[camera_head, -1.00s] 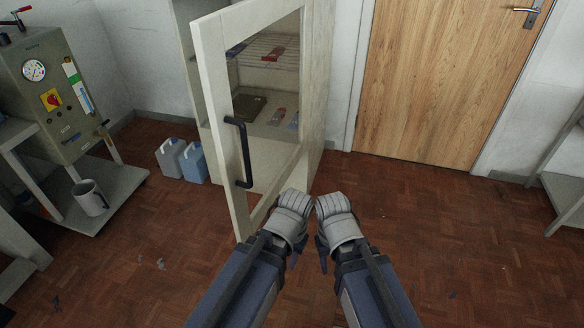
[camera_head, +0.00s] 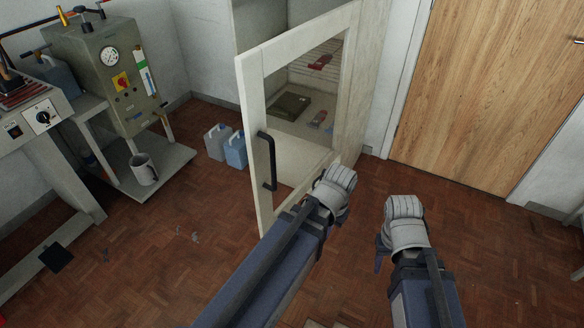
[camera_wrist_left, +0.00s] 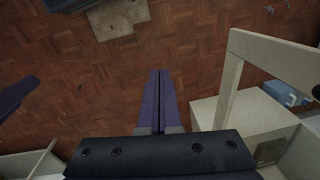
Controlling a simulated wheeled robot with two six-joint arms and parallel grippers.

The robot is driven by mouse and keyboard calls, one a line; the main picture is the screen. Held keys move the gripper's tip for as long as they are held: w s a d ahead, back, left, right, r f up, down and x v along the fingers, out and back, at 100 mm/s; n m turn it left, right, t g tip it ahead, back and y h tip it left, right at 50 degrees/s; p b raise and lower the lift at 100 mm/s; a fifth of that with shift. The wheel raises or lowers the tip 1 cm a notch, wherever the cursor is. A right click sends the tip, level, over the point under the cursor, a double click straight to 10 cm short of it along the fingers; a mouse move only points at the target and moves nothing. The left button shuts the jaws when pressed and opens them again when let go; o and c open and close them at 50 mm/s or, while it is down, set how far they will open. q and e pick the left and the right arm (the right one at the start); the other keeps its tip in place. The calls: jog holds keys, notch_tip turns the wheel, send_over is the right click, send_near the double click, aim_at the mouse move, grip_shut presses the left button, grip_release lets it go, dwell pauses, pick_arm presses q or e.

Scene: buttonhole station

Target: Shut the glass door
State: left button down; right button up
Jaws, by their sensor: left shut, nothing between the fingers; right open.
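The glass door (camera_head: 252,128) is a cream frame around a clear pane and stands open, swung out from the cabinet (camera_head: 368,75). A black bar handle (camera_head: 266,162) is on its free edge. The door frame (camera_wrist_left: 233,75) also shows at the right of the left wrist view. My left gripper (camera_wrist_left: 161,78) is shut and empty, apart from the door frame in that view. In the head view my left arm reaches in front of the door's lower right part, and its fingers are mostly hidden. My right gripper (camera_head: 380,258) is open, right of the left one, with nothing seen in it.
Inside the cabinet are a brown tray (camera_head: 290,104) and small red and blue items. Two jugs (camera_head: 236,148) stand on the floor left of the door. A machine (camera_head: 105,75) and a mug (camera_head: 144,168) are further left. A wooden door (camera_head: 465,90) is behind. The floor (camera_head: 480,235) at right is clear.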

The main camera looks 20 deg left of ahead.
pick_arm(q)
jog(key=w+a+r+m+y+p, duration=0.2)
jog(key=w+r+m+y+p, duration=0.15)
jog(key=r+m, duration=0.45)
jog(key=w+a+r+m+y+p, duration=0.25)
jog(key=r+m+y+p, duration=0.2)
jog(key=r+m, duration=0.35)
pick_arm(e)
notch_tip(320, 180, up, 9)
pick_arm(q)
jog(key=a+r+b+x, duration=0.1)
jog(key=b+x, duration=0.6)
jog(key=x, duration=0.5)
jog(key=shift+a+r, duration=0.15)
jog(key=shift+a, duration=0.35)
pick_arm(e)
notch_tip(320, 180, down, 7)
jog(key=shift+r, duration=0.15)
pick_arm(q)
jog(key=shift+a, duration=0.1)
